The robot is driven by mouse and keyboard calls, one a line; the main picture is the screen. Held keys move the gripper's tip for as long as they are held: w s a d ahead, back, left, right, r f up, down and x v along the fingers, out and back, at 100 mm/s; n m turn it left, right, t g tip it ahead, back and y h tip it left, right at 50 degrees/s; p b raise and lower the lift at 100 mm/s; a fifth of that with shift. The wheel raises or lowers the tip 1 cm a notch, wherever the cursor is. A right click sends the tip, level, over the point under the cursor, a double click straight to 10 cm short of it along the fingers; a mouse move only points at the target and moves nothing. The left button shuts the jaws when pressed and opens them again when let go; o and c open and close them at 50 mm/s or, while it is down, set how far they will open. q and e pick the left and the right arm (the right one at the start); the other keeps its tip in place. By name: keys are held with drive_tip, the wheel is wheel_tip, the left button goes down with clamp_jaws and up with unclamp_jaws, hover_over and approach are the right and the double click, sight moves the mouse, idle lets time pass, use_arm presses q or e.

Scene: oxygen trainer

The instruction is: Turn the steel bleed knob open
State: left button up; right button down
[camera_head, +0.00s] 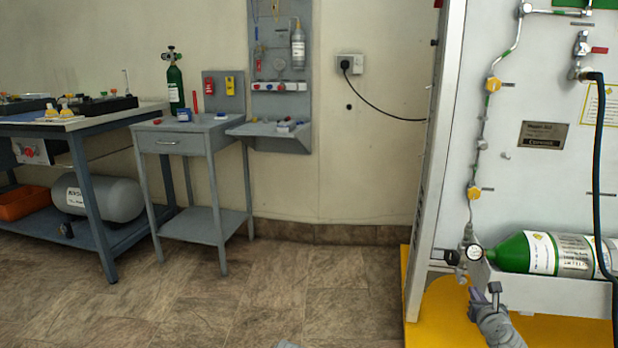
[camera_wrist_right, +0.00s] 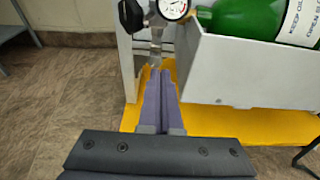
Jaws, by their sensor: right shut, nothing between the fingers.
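My right gripper (camera_head: 475,291) is shut and empty, just below the valve fittings at the neck of a green cylinder (camera_head: 512,253). In the right wrist view its two fingers (camera_wrist_right: 160,74) lie together and point toward a small steel fitting (camera_wrist_right: 155,48) under the round gauge (camera_wrist_right: 173,8). This fitting may be the steel bleed knob; I cannot tell for sure. The fingertips appear close to it, but whether they touch is unclear. The gauge also shows in the head view (camera_head: 474,254), beside a steel valve body (camera_head: 467,238). My left gripper is not clearly seen.
The white panel (camera_head: 485,120) carries pipework and a dark hose (camera_head: 600,170). A white cylinder trough (camera_wrist_right: 225,75) stands close right of my right fingers. A yellow base (camera_head: 440,310) lies below. A grey side table (camera_head: 185,130) and workbench stand left; the floor between is clear.

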sight(463, 277)
drive_tip(key=shift+w, duration=0.15)
drive_tip(key=r+x, duration=0.1)
drive_tip(key=x, duration=0.5)
drive_tip(key=shift+w+r, duration=0.2)
drive_tip(key=shift+w, duration=0.25)
drive_tip(key=shift+f+b, duration=0.3)
drive_tip(key=shift+b, duration=0.05)
idle(0.4)
drive_tip(key=shift+w+a, duration=0.15)
drive_tip(key=shift+a, duration=0.45)
drive_tip(key=shift+r, duration=0.1)
idle(0.3)
drive_tip(key=shift+r+p, duration=0.35)
drive_tip(key=shift+p, duration=0.1)
